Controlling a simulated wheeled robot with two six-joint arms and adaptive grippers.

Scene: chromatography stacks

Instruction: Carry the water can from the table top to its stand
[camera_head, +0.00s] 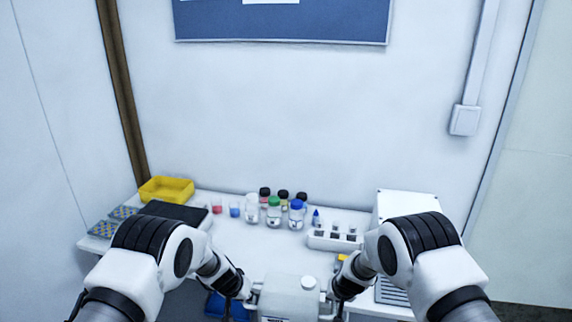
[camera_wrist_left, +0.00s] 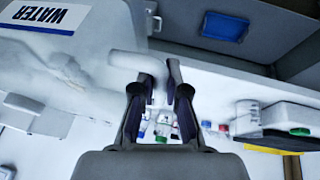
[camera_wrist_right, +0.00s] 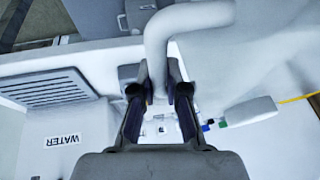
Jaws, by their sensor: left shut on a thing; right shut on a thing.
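The water can (camera_head: 283,302) is a white container with a round cap, low in the middle of the head view, between my two grippers. In the left wrist view its body (camera_wrist_left: 75,70) carries a WATER label. My left gripper (camera_head: 248,291) is shut on the can's left handle (camera_wrist_left: 137,64). My right gripper (camera_head: 334,293) is shut on its right handle (camera_wrist_right: 157,48). The can appears upright near the table's front edge; its underside is hidden, so I cannot tell its height. A white surface with a WATER label (camera_wrist_right: 62,139) shows in the right wrist view; I cannot tell whether it is the stand.
The white table (camera_head: 245,240) carries several capped bottles (camera_head: 274,211), a white vial rack (camera_head: 333,240) and a yellow bin (camera_head: 166,189). A white box (camera_head: 407,205) stands at the right. A blue container (camera_head: 216,306) sits low beside my left gripper.

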